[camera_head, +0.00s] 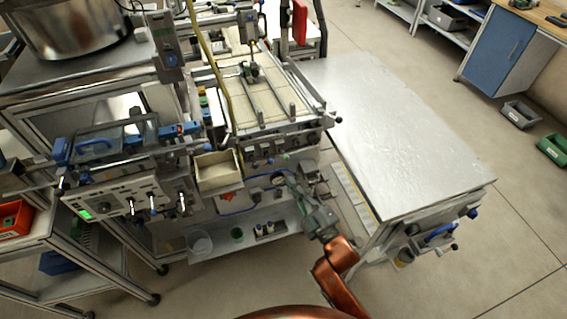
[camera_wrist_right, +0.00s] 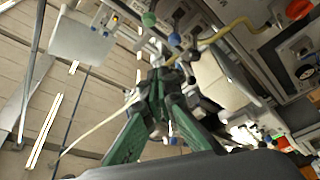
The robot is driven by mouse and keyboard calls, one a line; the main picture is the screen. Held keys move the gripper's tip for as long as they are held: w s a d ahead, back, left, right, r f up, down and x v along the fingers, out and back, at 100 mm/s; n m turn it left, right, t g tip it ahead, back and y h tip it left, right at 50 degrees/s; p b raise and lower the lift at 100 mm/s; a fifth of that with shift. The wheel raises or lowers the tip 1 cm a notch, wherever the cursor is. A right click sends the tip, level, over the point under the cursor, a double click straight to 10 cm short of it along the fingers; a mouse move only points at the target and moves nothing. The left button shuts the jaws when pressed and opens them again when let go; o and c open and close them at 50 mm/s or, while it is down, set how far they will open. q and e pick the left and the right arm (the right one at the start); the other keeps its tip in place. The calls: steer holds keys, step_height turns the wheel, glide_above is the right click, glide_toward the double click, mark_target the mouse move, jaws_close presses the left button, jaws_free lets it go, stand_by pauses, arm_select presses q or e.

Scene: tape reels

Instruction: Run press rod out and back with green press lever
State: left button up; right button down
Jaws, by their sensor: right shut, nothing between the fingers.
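My right gripper (camera_head: 292,183) reaches up from the bottom on its copper arm and is below the front edge of the press machine. In the right wrist view its green fingers (camera_wrist_right: 160,82) come together, shut and empty. A green ball knob (camera_wrist_right: 149,19), which looks like the press lever's, is beyond the fingertips and apart from them. In the head view a small green knob (camera_head: 285,157) shows at the machine's front, just above the gripper. I cannot pick out the press rod. My left gripper is not in view.
A blue knob (camera_wrist_right: 174,38) is close beside the green one, and a red knob (camera_wrist_right: 298,9) is at the upper right. A bare metal table (camera_head: 400,130) stands right of the machine. A lower shelf (camera_head: 240,245) with small cups is under the gripper area.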

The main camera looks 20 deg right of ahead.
mark_target(284, 154)
steer(key=b+x, duration=0.2)
steer(key=x, duration=0.8)
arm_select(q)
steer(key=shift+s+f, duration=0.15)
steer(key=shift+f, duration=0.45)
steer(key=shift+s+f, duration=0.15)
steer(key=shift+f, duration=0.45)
arm_select(e)
steer(key=shift+w+d+f, duration=0.1)
steer(key=shift+d+f, duration=0.45)
steer(key=shift+d, duration=0.3)
steer(key=shift+d+f, duration=0.6)
steer(key=shift+d, duration=0.2)
arm_select(q)
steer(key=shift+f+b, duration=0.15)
steer(key=shift+b, duration=0.3)
arm_select(e)
steer(key=shift+f, duration=0.15)
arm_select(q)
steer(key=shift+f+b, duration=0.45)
arm_select(e)
steer(key=shift+f+t, duration=0.15)
steer(key=shift+t, duration=0.15)
